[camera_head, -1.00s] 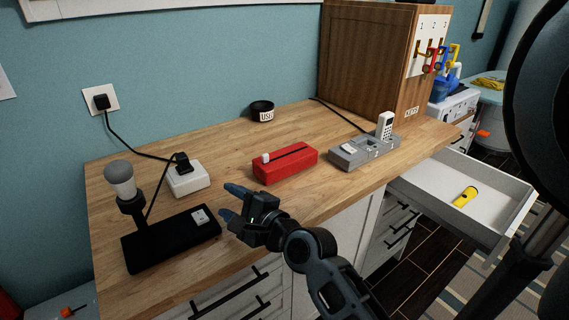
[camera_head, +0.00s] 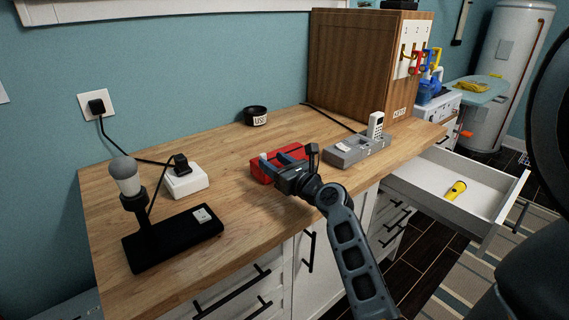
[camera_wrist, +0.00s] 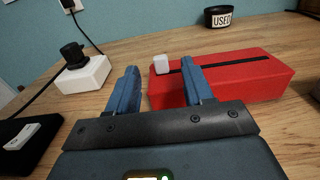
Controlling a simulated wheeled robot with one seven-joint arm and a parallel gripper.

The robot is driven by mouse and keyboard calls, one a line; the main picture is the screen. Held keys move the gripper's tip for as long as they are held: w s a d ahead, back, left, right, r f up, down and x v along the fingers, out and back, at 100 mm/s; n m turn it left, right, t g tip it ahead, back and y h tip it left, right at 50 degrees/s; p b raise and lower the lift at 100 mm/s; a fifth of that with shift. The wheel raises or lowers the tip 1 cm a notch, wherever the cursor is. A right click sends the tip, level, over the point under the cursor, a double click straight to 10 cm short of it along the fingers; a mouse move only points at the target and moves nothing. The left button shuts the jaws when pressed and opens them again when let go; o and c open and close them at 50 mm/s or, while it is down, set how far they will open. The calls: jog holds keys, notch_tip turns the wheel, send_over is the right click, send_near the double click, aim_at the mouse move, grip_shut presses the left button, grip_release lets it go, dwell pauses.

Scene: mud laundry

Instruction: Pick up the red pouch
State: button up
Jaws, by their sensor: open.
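The red pouch (camera_head: 258,171) is a box-like red shape on the wooden counter, with a dark slit and a small white tab on top. My gripper (camera_head: 290,161) is in front of it in the head view and hides part of it. In the wrist view the pouch (camera_wrist: 262,75) lies ahead and to the right. My gripper (camera_wrist: 160,67) is open and empty there. Its right finger overlaps the pouch's near side, and its left finger is left of the pouch. I cannot tell whether the fingers touch it.
A grey holder (camera_head: 348,151) with a white handset (camera_head: 376,124) stands right of the pouch. A white block with a black plug (camera_head: 187,182) and a black lamp stand (camera_head: 165,242) are left. A black "USED" bowl (camera_head: 255,115) is behind. An open drawer (camera_head: 430,185) juts out right.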

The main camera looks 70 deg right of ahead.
aim_at(264, 155)
jog(key=x, duration=0.5)
jog(key=shift+w+d+p, duration=0.15)
jog(key=shift+w+p, duration=0.15)
jog(key=shift+w, duration=0.1)
grip_shut()
dwell(0.4)
